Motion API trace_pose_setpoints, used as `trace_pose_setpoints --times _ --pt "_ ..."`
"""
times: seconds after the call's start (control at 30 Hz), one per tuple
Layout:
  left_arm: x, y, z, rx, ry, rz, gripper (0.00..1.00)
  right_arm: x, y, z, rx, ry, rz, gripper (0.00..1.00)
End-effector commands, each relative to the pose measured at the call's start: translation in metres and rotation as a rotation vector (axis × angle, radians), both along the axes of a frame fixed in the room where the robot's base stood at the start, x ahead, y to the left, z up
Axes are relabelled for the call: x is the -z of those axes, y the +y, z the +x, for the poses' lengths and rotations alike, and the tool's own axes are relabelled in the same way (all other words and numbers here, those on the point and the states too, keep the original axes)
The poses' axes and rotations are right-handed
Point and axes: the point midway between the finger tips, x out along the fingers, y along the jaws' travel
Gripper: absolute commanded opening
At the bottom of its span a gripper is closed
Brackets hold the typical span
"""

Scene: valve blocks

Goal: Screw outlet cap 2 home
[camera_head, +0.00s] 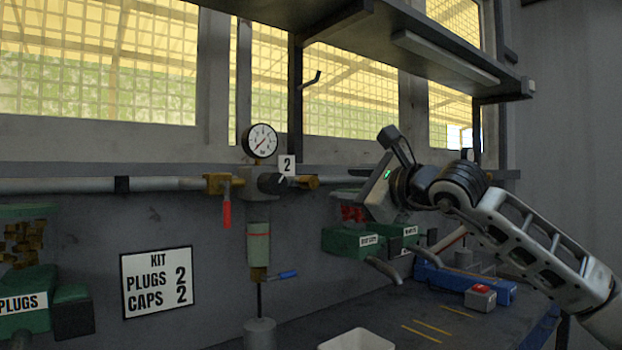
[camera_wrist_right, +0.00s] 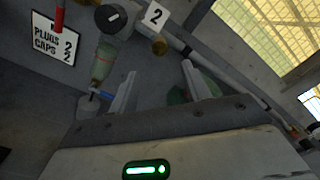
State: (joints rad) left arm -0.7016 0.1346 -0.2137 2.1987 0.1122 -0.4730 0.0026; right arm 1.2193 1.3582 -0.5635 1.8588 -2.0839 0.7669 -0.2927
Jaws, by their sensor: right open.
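Valve block 2 (camera_head: 268,180) is on the wall pipe under a round gauge, with a white tag "2" (camera_head: 287,165) at its right. A brass fitting, apparently outlet cap 2 (camera_head: 307,182), sits at the block's right end; how far it is screwed in cannot be told. My right gripper (camera_wrist_right: 158,80) is open and empty, apart from the cap. In the head view the right gripper (camera_head: 376,190) is right of the cap, its fingers mostly hidden. My left gripper is out of view.
A gauge (camera_head: 260,141) and red-handled valve (camera_head: 226,205) are left of the cap. Green bins (camera_head: 350,242) are under my right gripper.

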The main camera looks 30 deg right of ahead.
Motion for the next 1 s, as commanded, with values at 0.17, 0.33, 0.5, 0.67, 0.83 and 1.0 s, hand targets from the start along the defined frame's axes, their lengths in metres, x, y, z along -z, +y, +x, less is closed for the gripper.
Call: trace_pose_setpoints --times 0.17,0.33,0.5,0.67,0.83,1.0 --pt "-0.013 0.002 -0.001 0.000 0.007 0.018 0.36 -0.005 0.005 0.041 -0.004 0.001 0.004 0.48" --pt "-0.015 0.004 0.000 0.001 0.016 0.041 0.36 -0.005 0.007 0.076 -0.004 0.000 0.004 0.48" --pt "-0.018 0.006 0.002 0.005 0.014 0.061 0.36 -0.003 0.009 0.100 -0.003 0.000 0.002 0.48" --pt "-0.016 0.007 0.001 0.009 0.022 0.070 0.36 -0.001 0.010 0.111 -0.002 -0.001 0.000 0.48" --pt "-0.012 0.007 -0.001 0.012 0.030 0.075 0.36 0.000 0.010 0.113 -0.002 -0.001 -0.001 0.48" --pt "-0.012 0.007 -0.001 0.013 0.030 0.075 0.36 0.000 0.010 0.113 -0.002 -0.001 0.000 0.39"
